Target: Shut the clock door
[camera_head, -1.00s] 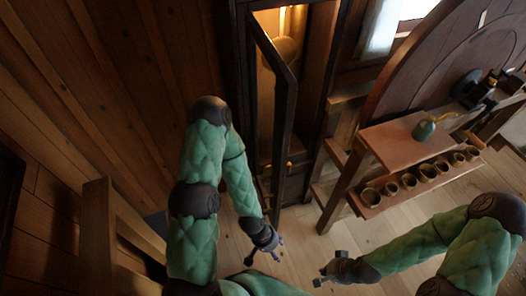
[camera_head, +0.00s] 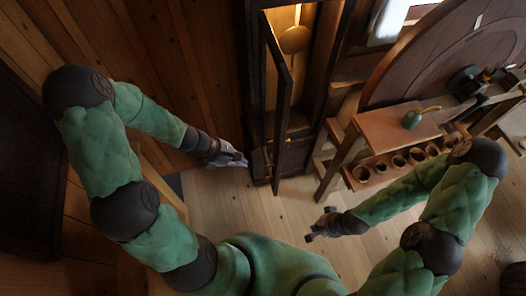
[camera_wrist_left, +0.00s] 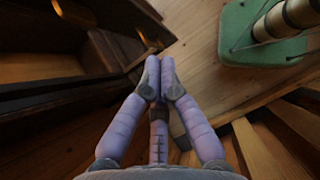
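The tall dark wood clock (camera_head: 252,75) stands against the back wall with its lit inside and round brass pendulum (camera_head: 295,39) showing. Its narrow framed door (camera_head: 288,95) stands open, swung out towards me from the left side of the case. My left gripper (camera_head: 243,161) is left of the door's lower part, apparently clear of it. In the left wrist view its fingertips (camera_wrist_left: 159,78) are together with nothing seen between them, and dark clock woodwork (camera_wrist_left: 95,55) lies ahead to the left. My right gripper (camera_head: 312,226) is open and empty above the floor, right of the clock.
The plank floor (camera_head: 275,215) before the clock is clear.

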